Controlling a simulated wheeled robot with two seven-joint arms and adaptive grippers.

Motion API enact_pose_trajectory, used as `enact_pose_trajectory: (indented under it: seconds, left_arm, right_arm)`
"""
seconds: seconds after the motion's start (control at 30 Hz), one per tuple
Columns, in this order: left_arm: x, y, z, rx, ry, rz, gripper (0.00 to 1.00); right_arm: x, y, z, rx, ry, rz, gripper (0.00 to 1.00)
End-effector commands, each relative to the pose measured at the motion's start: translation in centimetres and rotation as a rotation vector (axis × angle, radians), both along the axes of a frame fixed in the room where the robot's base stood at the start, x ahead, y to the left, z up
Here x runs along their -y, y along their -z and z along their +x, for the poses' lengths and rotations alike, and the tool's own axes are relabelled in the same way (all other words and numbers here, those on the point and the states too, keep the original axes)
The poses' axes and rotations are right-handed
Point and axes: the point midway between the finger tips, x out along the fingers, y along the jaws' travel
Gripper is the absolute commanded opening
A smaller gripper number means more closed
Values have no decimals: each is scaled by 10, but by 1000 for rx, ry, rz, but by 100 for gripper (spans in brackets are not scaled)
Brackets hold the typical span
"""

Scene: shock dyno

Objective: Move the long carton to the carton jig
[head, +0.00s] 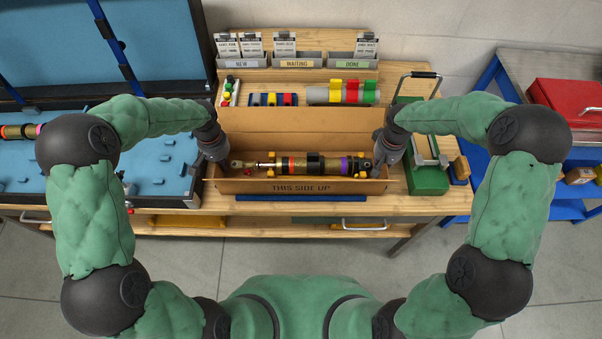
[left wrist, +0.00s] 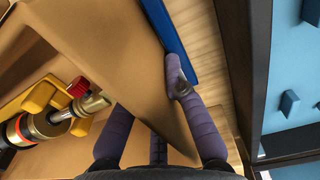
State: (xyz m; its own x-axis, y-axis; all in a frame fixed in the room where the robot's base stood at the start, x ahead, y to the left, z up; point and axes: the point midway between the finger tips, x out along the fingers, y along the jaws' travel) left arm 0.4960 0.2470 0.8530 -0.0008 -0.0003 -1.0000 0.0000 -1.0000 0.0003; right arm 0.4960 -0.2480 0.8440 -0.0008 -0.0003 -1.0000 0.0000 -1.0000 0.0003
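The long carton (head: 245,187) is an open brown box marked THIS SIDE UP, standing level at the front of the wooden table. A shock absorber lies in it on yellow supports. My left gripper (head: 213,160) is at the carton's left end. In the left wrist view its purple-grey fingers (left wrist: 160,135) straddle a cardboard wall (left wrist: 130,65); the wall hides parts of them, so their grip is unclear. My right gripper (head: 385,160) is at the carton's right end, its fingertips hidden. I cannot make out for certain which thing is the carton jig.
A blue strip (head: 300,198) lies along the table's front edge, before the carton. A green fixture (head: 428,180) with a metal frame stands close on the right. A blue foam-lined case (head: 165,180) is close on the left. Bins (head: 297,60) and coloured parts are behind.

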Motion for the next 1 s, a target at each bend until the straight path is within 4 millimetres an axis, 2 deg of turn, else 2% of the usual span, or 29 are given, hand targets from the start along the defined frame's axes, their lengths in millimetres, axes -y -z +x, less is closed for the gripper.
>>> enact_pose_trajectory:
  seconds: [0.07, 0.47, 1.0]
  left_arm:
    - [0, -1, 0, 0, 0, 0, 34]
    - [0, -5, 1, 1, 0, 1, 34]
    - [0, -72, 1, 2, -1, 1, 34]
  right_arm:
    - [0, -1, 0, 0, 0, 0, 34]
    - [-1, -1, 0, 0, 0, 1, 34]
    - [-1, 0, 0, -1, 0, 1, 34]
